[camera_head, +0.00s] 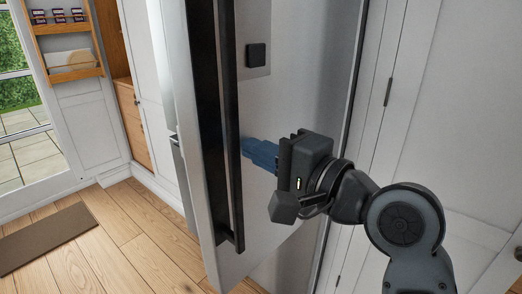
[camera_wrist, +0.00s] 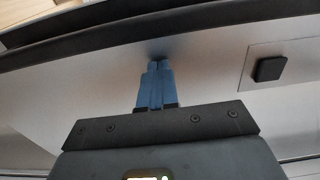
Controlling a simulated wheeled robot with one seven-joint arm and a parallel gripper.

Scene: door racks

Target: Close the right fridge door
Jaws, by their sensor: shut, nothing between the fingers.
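The right fridge door (camera_head: 285,110) stands ajar, a pale grey panel with its free edge at the left. A long black vertical handle (camera_head: 228,130) runs along that edge; it also crosses the top of the wrist view (camera_wrist: 120,32). My gripper (camera_head: 246,147) has its blue fingers shut and empty, pointing at the outer face of the door just right of the handle. In the wrist view the fingertips (camera_wrist: 159,64) are at or very near the door's face; I cannot tell if they touch.
A small black square (camera_head: 257,55) sits on a plate on the door. White cabinet panels (camera_head: 440,110) stand to the right. A wooden rack (camera_head: 70,45) with jars hangs at the back left. The wood floor (camera_head: 140,225) at left is clear except for a brown mat (camera_head: 45,240).

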